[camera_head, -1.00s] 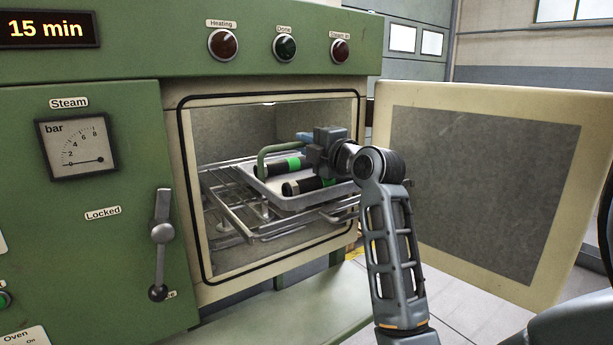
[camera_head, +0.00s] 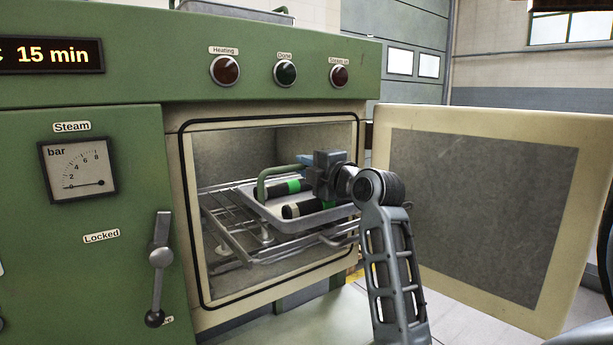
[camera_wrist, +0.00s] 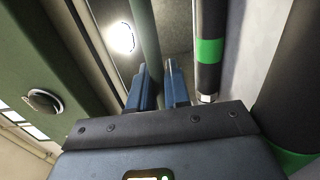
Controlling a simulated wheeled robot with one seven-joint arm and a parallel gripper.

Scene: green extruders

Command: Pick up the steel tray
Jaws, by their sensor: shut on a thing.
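The steel tray (camera_head: 273,215) is a shallow grey tray with a green bar handle (camera_head: 264,183). It is inside the open oven chamber, at the level of the wire rack (camera_head: 222,230); I cannot tell whether it touches the rack. Two black cylinders with green bands, one (camera_head: 277,189) behind the other (camera_head: 301,210), lie in it. My gripper (camera_head: 306,166) reaches in from the right and is shut on the tray's handle. In the wrist view, the green handle bar (camera_wrist: 146,40) runs between my two fingers (camera_wrist: 160,84). My gripper hides the tray's far right part.
The oven door (camera_head: 482,205) stands wide open on the right, close to my arm. The chamber's frame (camera_head: 197,290) surrounds the tray. A lever (camera_head: 160,258) sticks out from the green front at left. Another metal tray (camera_head: 235,10) sits on top of the oven.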

